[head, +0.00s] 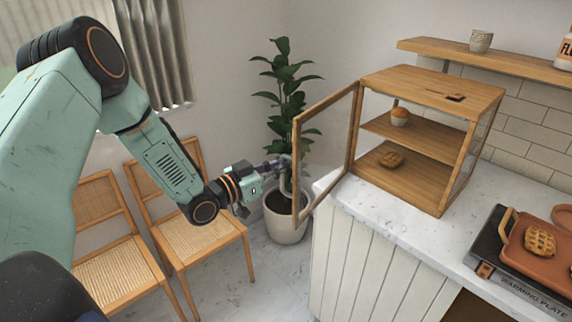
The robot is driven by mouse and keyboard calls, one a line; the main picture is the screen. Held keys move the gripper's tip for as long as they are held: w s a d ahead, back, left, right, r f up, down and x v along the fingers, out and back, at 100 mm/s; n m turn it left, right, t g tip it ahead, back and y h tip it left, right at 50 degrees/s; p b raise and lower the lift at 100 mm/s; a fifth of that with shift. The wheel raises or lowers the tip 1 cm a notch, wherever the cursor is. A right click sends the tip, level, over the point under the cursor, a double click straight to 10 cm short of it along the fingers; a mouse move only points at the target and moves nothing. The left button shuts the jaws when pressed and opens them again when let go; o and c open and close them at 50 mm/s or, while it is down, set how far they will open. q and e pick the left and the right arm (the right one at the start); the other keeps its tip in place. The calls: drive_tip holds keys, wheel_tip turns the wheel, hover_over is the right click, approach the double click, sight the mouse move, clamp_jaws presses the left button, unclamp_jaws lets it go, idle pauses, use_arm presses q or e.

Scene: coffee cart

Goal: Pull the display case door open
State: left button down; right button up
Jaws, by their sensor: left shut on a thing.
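My left gripper (280,165) is at the door's outer edge, shut on the door handle (286,180), which is partly hidden by the gripper. My right gripper is not in view.
A potted plant (287,215) stands on the floor behind the door. Two wooden chairs (210,240) are at the left. A wall shelf (420,47) is above the case.

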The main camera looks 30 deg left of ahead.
use_arm(q)
drive_tip(key=shift+w+a+f, duration=0.15)
drive_tip(key=shift+a+f, duration=0.05)
drive_tip(key=shift+a, duration=0.7)
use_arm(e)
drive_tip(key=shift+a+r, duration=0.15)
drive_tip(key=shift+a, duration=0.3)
use_arm(q)
drive_tip(key=shift+a, duration=0.1)
drive_tip(key=c, duration=1.9)
unclamp_jaws()
drive_tip(key=o, duration=0.5)
drive_tip(key=shift+r, duration=0.3)
drive_tip(key=shift+v, duration=3.85)
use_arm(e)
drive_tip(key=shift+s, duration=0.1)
